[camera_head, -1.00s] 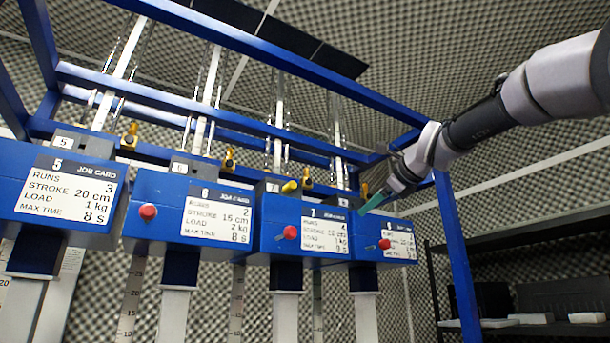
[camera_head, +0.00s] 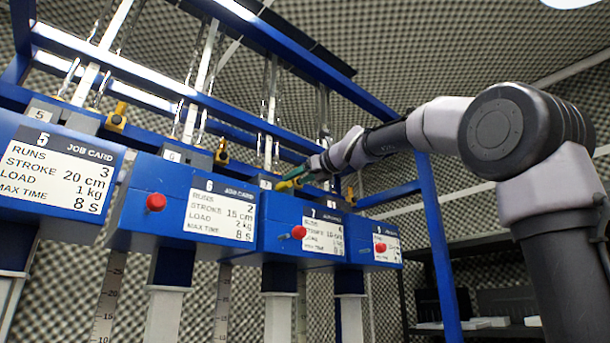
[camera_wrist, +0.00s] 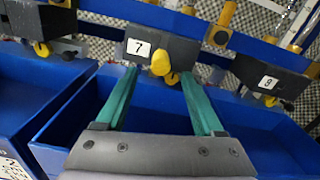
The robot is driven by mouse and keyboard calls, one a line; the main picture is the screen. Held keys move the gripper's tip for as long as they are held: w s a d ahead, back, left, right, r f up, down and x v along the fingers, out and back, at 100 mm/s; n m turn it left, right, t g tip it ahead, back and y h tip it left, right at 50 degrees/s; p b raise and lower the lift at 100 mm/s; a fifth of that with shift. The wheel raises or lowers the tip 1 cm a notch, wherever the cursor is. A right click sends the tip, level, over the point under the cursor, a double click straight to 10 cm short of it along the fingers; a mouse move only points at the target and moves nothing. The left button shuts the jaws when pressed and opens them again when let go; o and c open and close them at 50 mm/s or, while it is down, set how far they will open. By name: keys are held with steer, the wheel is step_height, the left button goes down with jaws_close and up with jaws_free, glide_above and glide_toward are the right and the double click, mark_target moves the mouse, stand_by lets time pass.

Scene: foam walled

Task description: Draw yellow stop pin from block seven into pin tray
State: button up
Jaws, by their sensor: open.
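The yellow stop pin (camera_head: 284,186) sits at the top of block seven (camera_head: 270,226), whose card shows a 7. In the wrist view, the pin's rounded yellow head (camera_wrist: 161,60) stands out beside the white 7 label on a dark grey housing. My gripper (camera_head: 296,173) is open at the pin, its teal fingers seen in the head view. In the wrist view, the fingers of my gripper (camera_wrist: 159,75) are spread to the left and right of the pin head, with gaps on both sides. I cannot make out the pin tray in either view.
Block five (camera_head: 45,165), block six (camera_head: 180,207) and block eight (camera_head: 372,243) hang in the same row, with red knobs on several fronts. Blue frame bars and a post (camera_head: 436,240) surround the row. A dark shelf (camera_head: 490,330) stands at lower right.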

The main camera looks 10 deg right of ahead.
mark_target(289, 183)
steer(key=x, duration=0.6)
steer(key=shift+w, duration=0.15)
jaws_close()
steer(key=v, duration=1.3)
steer(key=shift+d, duration=0.15)
stand_by(2.1)
stand_by(0.5)
